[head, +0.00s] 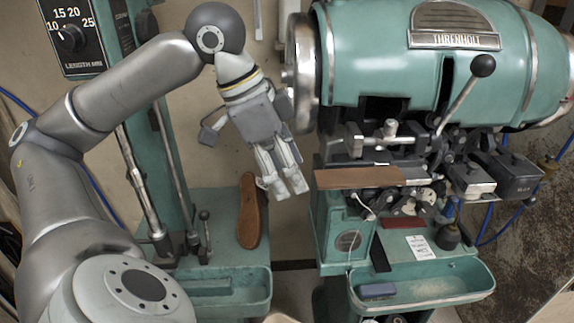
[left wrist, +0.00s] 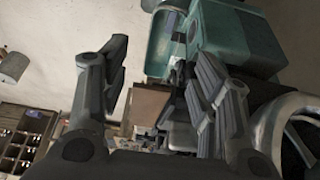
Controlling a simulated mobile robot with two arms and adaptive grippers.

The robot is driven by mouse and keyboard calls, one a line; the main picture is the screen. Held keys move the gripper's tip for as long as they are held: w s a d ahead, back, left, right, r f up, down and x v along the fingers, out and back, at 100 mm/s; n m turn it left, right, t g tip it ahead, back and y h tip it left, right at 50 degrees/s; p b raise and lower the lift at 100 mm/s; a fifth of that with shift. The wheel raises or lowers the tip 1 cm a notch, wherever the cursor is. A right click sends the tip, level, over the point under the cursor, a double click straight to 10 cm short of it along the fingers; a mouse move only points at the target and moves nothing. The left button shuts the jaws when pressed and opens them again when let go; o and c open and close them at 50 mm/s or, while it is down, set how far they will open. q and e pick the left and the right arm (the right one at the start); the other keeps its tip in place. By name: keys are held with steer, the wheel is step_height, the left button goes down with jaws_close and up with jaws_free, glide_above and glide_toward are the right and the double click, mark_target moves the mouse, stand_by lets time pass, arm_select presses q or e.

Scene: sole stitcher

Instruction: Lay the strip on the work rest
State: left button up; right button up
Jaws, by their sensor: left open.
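A flat brown strip (head: 358,178) lies roughly level across the front of the green stitching machine (head: 400,60), below its levers and mechanism. The work rest is not clearly seen; the strip covers what is under it. A brown patch in the left wrist view (left wrist: 150,105), between the fingers, looks like the strip. My left gripper (head: 285,190) points down, just left of the strip's left end. It is open and empty, with its fingers apart in the left wrist view (left wrist: 163,75). My right gripper is not in view.
A brown shoe sole (head: 249,212) stands on the green machine at left. A black-knobbed lever (head: 482,66) sticks up at right. A green tray (head: 430,288) with a dark block (head: 378,290) juts out below. A compartmented rack (left wrist: 22,140) shows in the left wrist view.

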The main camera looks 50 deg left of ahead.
arm_select(q)
steer(key=o, duration=0.6)
steer(key=shift+c, duration=0.2)
steer(key=v, duration=1.2)
